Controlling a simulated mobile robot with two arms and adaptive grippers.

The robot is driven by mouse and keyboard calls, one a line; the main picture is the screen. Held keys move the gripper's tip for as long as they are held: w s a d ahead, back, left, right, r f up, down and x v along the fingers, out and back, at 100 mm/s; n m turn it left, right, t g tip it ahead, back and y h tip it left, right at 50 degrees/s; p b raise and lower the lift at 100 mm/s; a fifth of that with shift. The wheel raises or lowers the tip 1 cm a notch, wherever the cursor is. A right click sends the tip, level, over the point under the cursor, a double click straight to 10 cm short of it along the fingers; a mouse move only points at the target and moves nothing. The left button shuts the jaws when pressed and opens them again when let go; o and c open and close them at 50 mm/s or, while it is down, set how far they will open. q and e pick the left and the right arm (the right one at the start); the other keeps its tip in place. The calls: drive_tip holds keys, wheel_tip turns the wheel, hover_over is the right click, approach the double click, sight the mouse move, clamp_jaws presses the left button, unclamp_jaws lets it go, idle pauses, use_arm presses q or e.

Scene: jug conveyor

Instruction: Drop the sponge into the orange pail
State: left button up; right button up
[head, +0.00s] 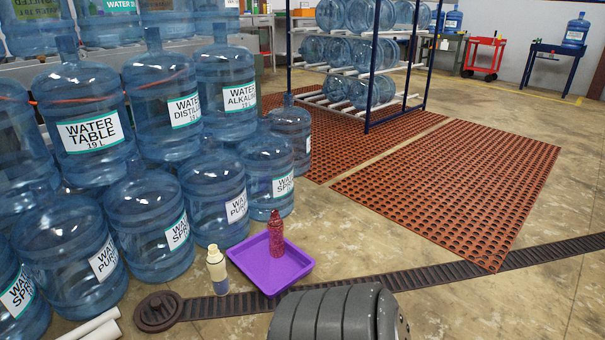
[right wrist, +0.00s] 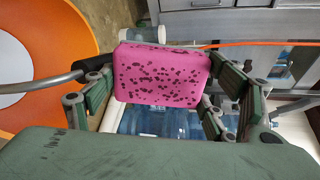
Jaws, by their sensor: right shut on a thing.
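A pink sponge (right wrist: 160,73) with dark spots shows in the middle of the right wrist view. My right gripper (right wrist: 158,90) is shut on it, with green-grey fingers at its left and right sides. The orange pail (right wrist: 75,50) is at the left of the right wrist view, cut off by the frame edge. The sponge is to the right of the pail in this view; the height between them cannot be told. A thin grey bar crosses in front of the pail. Neither sponge nor pail shows in the head view. My left gripper is not in view.
Stacked blue water jugs (head: 88,125) fill the left of the head view. A purple tray (head: 290,270) holding a red bottle (head: 276,236) lies on the floor, beside a cream bottle (head: 217,270). A jug rack (head: 375,60) stands behind.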

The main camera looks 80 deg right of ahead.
drive_tip(key=shift+f, duration=0.2)
drive_tip(key=o, duration=1)
drive_tip(key=v, duration=1.2)
